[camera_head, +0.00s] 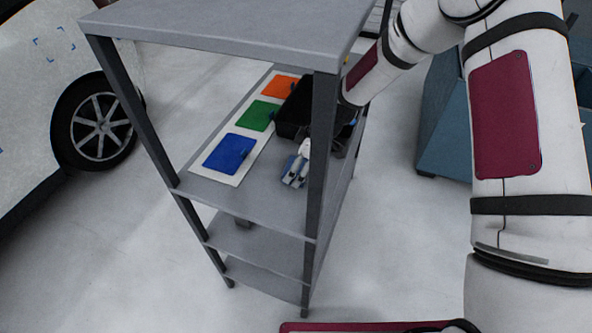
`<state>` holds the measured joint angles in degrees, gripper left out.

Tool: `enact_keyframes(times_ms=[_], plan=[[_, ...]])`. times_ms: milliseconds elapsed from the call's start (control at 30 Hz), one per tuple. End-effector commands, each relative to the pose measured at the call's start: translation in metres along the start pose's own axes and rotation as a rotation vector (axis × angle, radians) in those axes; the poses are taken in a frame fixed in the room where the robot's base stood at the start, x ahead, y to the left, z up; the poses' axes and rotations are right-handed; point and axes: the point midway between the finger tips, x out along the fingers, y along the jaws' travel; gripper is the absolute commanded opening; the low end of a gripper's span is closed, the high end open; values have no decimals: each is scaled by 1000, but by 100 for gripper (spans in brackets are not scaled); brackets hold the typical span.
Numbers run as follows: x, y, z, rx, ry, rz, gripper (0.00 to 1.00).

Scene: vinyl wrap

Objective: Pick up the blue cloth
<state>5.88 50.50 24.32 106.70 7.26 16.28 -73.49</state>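The blue cloth (229,153) lies flat on a white mat (221,174) on the cart's upper inner shelf, at the mat's near end. A green cloth (257,116) and an orange cloth (279,87) lie behind it in the same row. A small dark piece shows at the blue cloth's right edge. My arm reaches in from the upper right and passes behind the cart's front post. My gripper is largely hidden there among dark shapes by the black bin, to the right of the blue cloth and apart from it. Its fingers cannot be made out.
A black bin (291,116) stands right of the cloths. Small white and blue items (294,171) lie in front of it. The cart's top (232,30) and front post (320,170) bound the shelf space. A car (60,110) stands left; a blue-grey cabinet (446,125) stands right.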

Motion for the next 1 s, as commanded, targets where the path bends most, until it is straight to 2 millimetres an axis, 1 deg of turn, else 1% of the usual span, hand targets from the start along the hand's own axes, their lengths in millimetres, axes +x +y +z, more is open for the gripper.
enact_keyframes(times_ms=[33,100,567,767,900,1000], plan=[[0,0,0,0,0,0,69],[0,0,0,0,0,0,53],[-3,0,-2,-1,0,0,53],[-17,2,-8,-2,1,3,53],[-35,2,-14,-1,1,3,53],[-42,2,11,7,-1,1,53]])
